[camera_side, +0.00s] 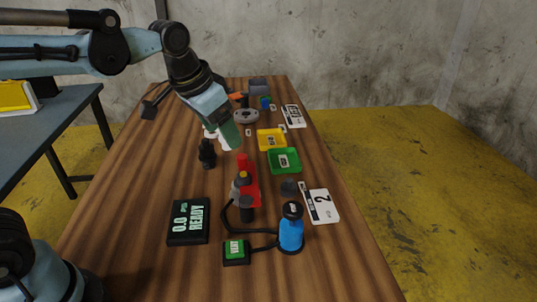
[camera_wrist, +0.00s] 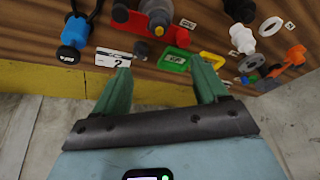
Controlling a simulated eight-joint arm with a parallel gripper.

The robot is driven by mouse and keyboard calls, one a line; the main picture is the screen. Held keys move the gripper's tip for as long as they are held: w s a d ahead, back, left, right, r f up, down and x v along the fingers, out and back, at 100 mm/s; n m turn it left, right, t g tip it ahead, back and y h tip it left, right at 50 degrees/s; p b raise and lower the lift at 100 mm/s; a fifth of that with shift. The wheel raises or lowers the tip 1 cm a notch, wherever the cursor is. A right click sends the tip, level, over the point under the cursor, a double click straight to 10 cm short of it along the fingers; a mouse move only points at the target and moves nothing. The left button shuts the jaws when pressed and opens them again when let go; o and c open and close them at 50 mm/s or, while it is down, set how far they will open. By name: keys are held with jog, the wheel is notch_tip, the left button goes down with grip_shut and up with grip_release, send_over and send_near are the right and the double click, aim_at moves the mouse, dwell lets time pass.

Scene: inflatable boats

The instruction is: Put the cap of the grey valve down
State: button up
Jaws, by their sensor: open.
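My gripper (camera_side: 230,137) is open above the table. In the wrist view its two green fingers (camera_wrist: 164,82) stand apart with nothing between them. A dark grey round piece, which looks like the cap (camera_side: 289,187), lies on the table between the green tray and the card marked 2. It also shows in the wrist view (camera_wrist: 141,48), clear of the fingers. The grey valve (camera_side: 237,188) seems to be the grey part by the red holder (camera_side: 252,193), left of the cap. It also shows in the wrist view (camera_wrist: 156,10).
A green tray (camera_side: 273,166) and a yellow tray (camera_side: 265,146) stand beyond the cap. A blue pump (camera_side: 291,235), a hose and a black READY display (camera_side: 188,222) are nearer. A card marked 2 (camera_side: 326,214) lies beside the cap. Bare wood runs along the left.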

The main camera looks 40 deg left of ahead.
jog(key=s+a+f+n+t, duration=0.2)
jog(key=s+f, duration=0.3)
jog(key=s, duration=0.4)
jog(key=shift+a+t, duration=0.4)
jog(key=shift+a, duration=0.2)
